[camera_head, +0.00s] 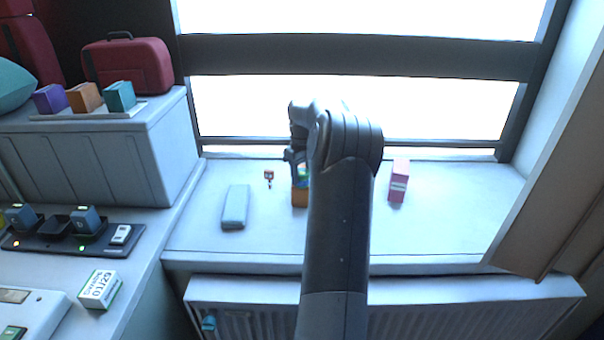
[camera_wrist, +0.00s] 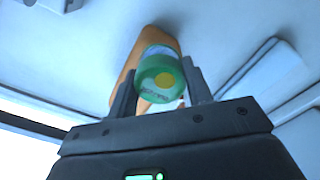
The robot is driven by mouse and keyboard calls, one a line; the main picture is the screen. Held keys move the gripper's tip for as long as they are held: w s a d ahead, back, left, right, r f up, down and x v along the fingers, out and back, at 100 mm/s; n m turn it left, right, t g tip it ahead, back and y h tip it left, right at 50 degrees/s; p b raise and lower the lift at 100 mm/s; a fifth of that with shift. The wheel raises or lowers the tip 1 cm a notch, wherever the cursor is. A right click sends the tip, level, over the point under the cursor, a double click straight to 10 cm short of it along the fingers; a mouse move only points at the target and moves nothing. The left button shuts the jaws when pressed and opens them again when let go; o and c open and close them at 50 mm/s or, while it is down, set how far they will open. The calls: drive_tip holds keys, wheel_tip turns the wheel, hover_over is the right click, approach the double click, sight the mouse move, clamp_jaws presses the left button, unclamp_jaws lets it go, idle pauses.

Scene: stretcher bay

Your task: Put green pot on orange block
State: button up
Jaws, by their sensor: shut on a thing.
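The orange block (camera_wrist: 157,36) shows behind the pot in the wrist view. In the head view the orange block (camera_head: 299,197) stands on the window ledge, partly hidden by my arm. A sliver of the green pot (camera_head: 304,171) shows just above the block there. I cannot tell whether the pot touches the block. My gripper (camera_head: 297,168) is mostly hidden in the head view.
On the ledge (camera_head: 440,225), a flat blue-grey case (camera_head: 235,207) and a small red-and-white item (camera_head: 269,177) lie left of the block. A pink box (camera_head: 398,181) stands to the right. The window frame (camera_head: 440,147) borders the ledge behind. The ledge's right part is clear.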

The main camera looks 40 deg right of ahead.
sight(302, 171)
drive_tip(key=o, duration=1)
wheel_tip(302, 171, up, 11)
drive_tip(key=s+a+r+t+h, duration=0.1)
drive_tip(key=s+a+r, duration=0.15)
drive_tip(key=a, duration=0.75)
drive_tip(key=s+a+r, duration=0.1)
drive_tip(key=a+r, duration=0.3)
drive_tip(key=a, duration=0.6)
drive_tip(key=s+a+r+t+h, duration=0.1)
drive_tip(key=s+a+r, duration=0.15)
drive_tip(key=a, duration=0.65)
drive_tip(key=s+a+f+t+y, duration=0.1)
drive_tip(key=s+a+f, duration=0.3)
drive_tip(key=s+a, duration=0.4)
drive_tip(key=s+a+f+t+y, duration=0.1)
drive_tip(key=s+a+f+t, duration=0.1)
drive_tip(key=s+a, duration=0.6)
drive_tip(key=s+f, duration=0.1)
drive_tip(key=s, duration=0.3)
drive_tip(key=shift+a+f+t, duration=0.15)
drive_tip(key=shift+f+t, duration=0.15)
drive_tip(key=shift+f, duration=0.05)
drive_tip(key=shift+s, duration=0.1)
